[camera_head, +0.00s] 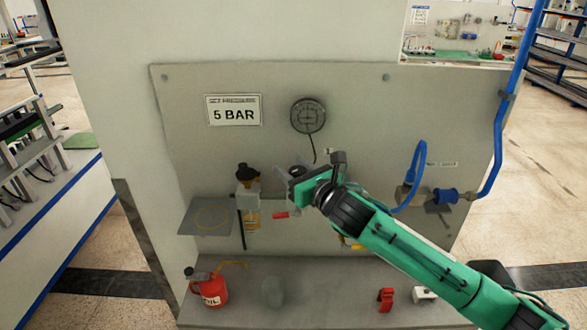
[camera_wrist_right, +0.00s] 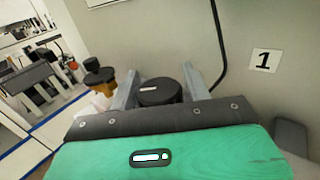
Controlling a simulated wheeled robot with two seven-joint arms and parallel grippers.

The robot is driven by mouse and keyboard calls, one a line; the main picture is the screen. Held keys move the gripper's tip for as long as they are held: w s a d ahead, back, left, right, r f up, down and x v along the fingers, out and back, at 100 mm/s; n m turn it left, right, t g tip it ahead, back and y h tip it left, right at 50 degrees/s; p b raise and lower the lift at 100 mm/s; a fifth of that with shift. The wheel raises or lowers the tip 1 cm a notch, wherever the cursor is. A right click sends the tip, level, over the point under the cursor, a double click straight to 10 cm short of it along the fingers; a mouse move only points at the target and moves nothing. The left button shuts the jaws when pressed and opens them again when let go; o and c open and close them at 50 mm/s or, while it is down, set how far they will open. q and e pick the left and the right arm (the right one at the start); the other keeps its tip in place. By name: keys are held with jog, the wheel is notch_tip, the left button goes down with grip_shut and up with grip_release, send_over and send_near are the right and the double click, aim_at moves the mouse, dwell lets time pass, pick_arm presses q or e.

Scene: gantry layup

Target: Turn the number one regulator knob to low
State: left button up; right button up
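The number one regulator knob (camera_wrist_right: 160,92) is a dark round knob on the grey wall panel, beside a label "1" (camera_wrist_right: 264,60) in the right wrist view. My right gripper (camera_wrist_right: 162,88) has its two grey fingers apart, one on each side of the knob; I see no clear grip on it. In the head view my right gripper (camera_head: 292,172) is at the panel below the round gauge (camera_head: 308,116), and its hand and arm partly hide the knob and regulator. The knob's setting marks cannot be read. My left gripper is not in view.
A sign reading "5 BAR" (camera_head: 234,110) hangs at the upper left of the panel. Left of my gripper is a yellow-bowled unit with a black top (camera_head: 248,175). A red oil can (camera_head: 208,287) stands on the shelf below. Blue hose (camera_head: 497,130) runs down the right.

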jog(key=c, duration=0.6)
jog(key=shift+c, duration=0.2)
jog(key=shift+r, duration=0.1)
